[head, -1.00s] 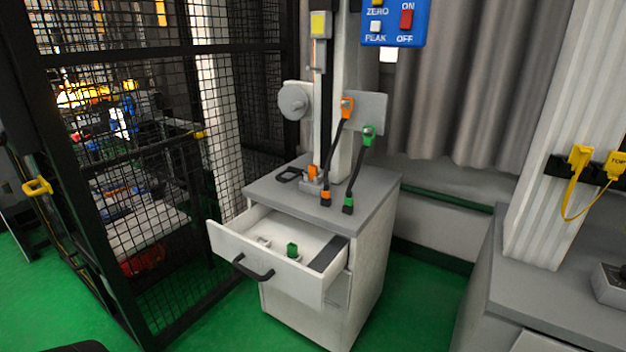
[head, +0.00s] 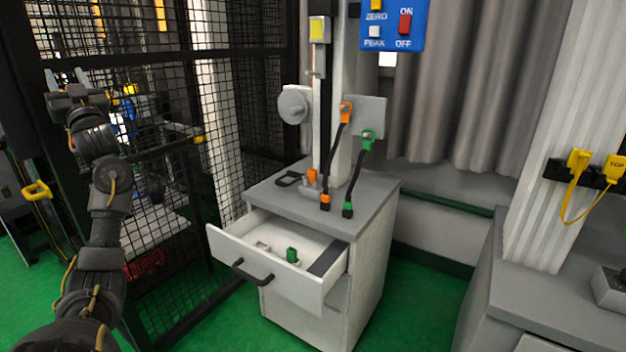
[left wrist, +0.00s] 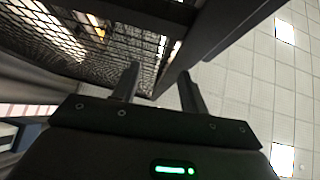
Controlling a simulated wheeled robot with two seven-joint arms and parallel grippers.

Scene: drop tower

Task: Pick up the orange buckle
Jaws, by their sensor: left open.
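An orange buckle (head: 346,112) hangs at the top of a black strap, against a grey plate beside the tower post. The strap's lower end, also orange and black (head: 325,200), rests at the cabinet top. Another small orange piece (head: 312,175) sits at the foot of the post; I cannot tell its exact kind. My left gripper (head: 68,78) is raised at the far left in front of the mesh cage, open and empty, far from the buckle. Its two fingers also show in the left wrist view (left wrist: 159,74). My right gripper is not in view.
A green buckle (head: 368,139) hangs on a strap right beside the orange one. The cabinet's drawer (head: 222,243) stands open with a green piece (head: 292,255) inside. The mesh cage (head: 170,190) is close to my left arm. Yellow connectors (head: 579,158) hang at right.

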